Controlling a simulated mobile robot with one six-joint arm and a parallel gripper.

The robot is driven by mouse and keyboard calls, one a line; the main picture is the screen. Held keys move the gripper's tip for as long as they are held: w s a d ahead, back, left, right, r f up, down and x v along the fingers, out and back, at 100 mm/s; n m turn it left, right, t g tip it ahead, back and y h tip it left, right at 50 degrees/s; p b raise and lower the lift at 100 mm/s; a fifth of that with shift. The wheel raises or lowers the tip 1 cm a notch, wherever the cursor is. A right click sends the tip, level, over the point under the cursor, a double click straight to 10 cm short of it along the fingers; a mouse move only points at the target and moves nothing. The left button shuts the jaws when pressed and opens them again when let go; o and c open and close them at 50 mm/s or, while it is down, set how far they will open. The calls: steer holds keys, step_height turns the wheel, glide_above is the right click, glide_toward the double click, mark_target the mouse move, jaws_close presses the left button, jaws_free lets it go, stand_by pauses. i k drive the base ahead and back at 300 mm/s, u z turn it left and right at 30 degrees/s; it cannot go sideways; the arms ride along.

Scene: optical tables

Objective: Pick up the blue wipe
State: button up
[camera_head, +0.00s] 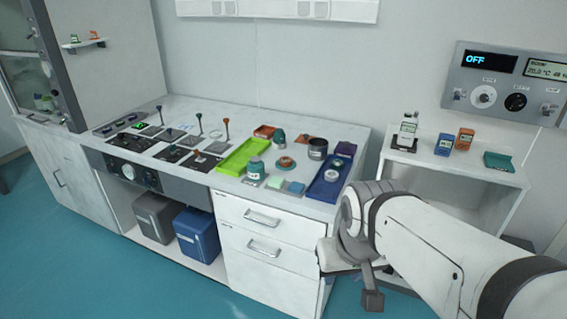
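A small flat light-blue square, which looks like the blue wipe (295,188), lies on the white bench top (345,140) near its front edge. It sits between a green square (275,182) and the blue tray (315,190). My arm reaches in from the lower right, and its end with my gripper (372,300) hangs in front of the bench, to the right of the drawers and below the bench top. It is apart from the wipe. The fingers are too unclear to tell whether they are open or shut.
Lever controls (200,124) stand farther left. A side shelf (455,171) with small boxes is at the right.

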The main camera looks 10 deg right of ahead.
mark_target(295, 187)
steer(key=u, duration=0.05)
steer(key=i, duration=1)
steer(key=z, duration=0.1)
steer(key=k, duration=0.5)
steer(key=z, duration=0.4)
steer(key=i, duration=0.7)
steer(key=u, duration=0.1)
